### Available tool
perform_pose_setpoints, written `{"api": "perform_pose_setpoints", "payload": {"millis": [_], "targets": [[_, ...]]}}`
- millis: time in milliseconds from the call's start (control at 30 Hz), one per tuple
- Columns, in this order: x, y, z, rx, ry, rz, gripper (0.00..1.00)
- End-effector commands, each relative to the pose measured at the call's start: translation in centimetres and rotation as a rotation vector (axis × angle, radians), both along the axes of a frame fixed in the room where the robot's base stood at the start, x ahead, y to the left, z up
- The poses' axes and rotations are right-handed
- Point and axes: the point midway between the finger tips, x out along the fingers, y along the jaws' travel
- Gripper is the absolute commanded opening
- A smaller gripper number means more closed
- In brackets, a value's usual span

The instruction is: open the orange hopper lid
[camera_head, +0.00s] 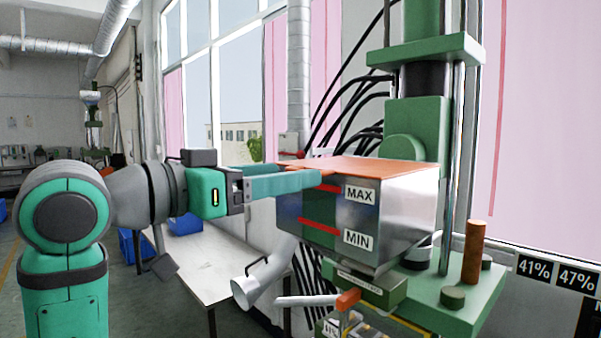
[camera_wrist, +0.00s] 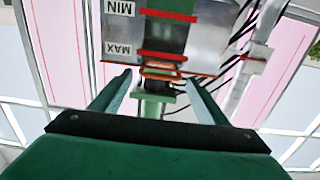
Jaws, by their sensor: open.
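The orange hopper lid (camera_head: 385,168) lies flat on top of the silver hopper (camera_head: 405,215), which has a dark window and MAX and MIN labels. The lid looks closed. In the wrist view, where the hopper appears upside down, the lid's orange edge (camera_wrist: 200,68) and a small orange handle (camera_wrist: 162,73) show. My gripper (camera_head: 322,178) is at the lid's left front edge, near the MAX mark. Its two fingers (camera_wrist: 160,82) are spread, one on each side of the handle, with nothing gripped. Whether a finger touches the lid, I cannot tell.
The green press column (camera_head: 430,125) stands behind the hopper, with black hoses (camera_head: 355,105) beside it. Below are a green base plate (camera_head: 460,295) and an orange-tipped lever (camera_head: 347,299). A white table (camera_head: 215,270) stands at left, behind my arm.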

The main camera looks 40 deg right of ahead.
Motion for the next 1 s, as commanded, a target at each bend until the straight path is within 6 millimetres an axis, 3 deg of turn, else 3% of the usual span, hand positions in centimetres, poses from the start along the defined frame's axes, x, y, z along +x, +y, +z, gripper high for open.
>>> {"api": "perform_pose_setpoints", "payload": {"millis": [233,667,867,900,1000], "targets": [[0.3,-3.3,0.0,0.0,0.0,0.0,0.69],[0.4,-4.3,0.0,-0.001,0.0,0.002,0.69],[0.3,-4.4,0.0,0.0,0.0,-0.002,0.26],[0.2,-4.4,0.0,0.0,0.0,-0.003,0.22],[0.2,-4.4,0.0,0.002,-0.001,-0.003,0.21]]}}
